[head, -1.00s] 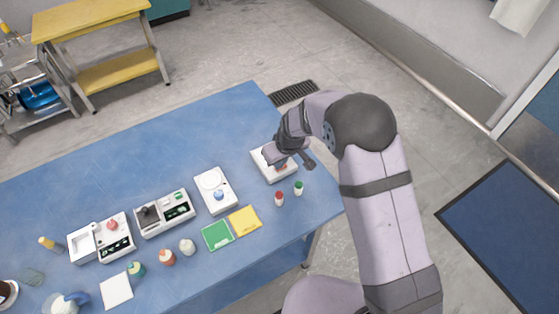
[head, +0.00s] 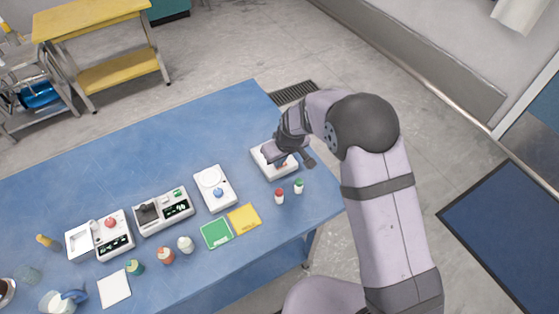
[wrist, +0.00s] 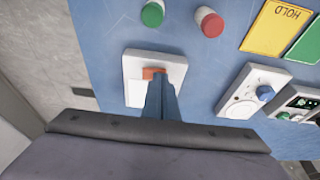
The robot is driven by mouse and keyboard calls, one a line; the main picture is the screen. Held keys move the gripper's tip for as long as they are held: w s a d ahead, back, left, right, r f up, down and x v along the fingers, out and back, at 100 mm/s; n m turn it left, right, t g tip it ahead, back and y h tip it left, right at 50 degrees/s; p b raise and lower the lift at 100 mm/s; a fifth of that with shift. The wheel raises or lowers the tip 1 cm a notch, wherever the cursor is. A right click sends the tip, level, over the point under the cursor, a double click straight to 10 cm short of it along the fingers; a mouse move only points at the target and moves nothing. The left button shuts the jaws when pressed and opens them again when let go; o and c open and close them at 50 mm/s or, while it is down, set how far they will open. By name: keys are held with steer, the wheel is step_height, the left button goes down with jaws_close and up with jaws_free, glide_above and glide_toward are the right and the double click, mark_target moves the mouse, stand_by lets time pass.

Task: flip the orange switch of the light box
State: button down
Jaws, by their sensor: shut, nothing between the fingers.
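The light box (head: 262,161) is a white box near the right end of the blue table, mostly under my gripper in the head view. It also shows in the wrist view (wrist: 134,63), with a paler panel on its left part. The orange switch (wrist: 154,73) is on top of the box, right at the tips of my fingers. A bit of orange also shows under the gripper in the head view (head: 281,163). My gripper (wrist: 158,82) is shut with nothing between its fingers. I cannot tell whether the fingertips touch the switch or which way it is flipped.
Red (head: 279,195) and green (head: 298,186) capped bottles stand close in front of the box. Yellow (head: 244,218) and green (head: 216,234) cards lie to the left. A white device with a blue knob (head: 210,180) stands left of the box. The table beyond the devices is clear.

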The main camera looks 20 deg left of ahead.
steer(key=shift+w+d+f, duration=0.25)
steer(key=shift+d+f, duration=0.1)
steer(key=shift+d, duration=0.4)
steer(key=shift+r, duration=0.1)
steer(key=shift+w+a+r+p, duration=0.15)
steer(key=shift+r+p, duration=0.15)
steer(key=shift+r, duration=0.2)
step_height(320, 180, up, 4)
steer(key=p, duration=0.2)
steer(key=shift+r+p, duration=0.2)
steer(key=shift+p, duration=0.2)
steer(key=b+v, duration=0.4)
steer(key=v, duration=0.5)
steer(key=shift+b, duration=0.35)
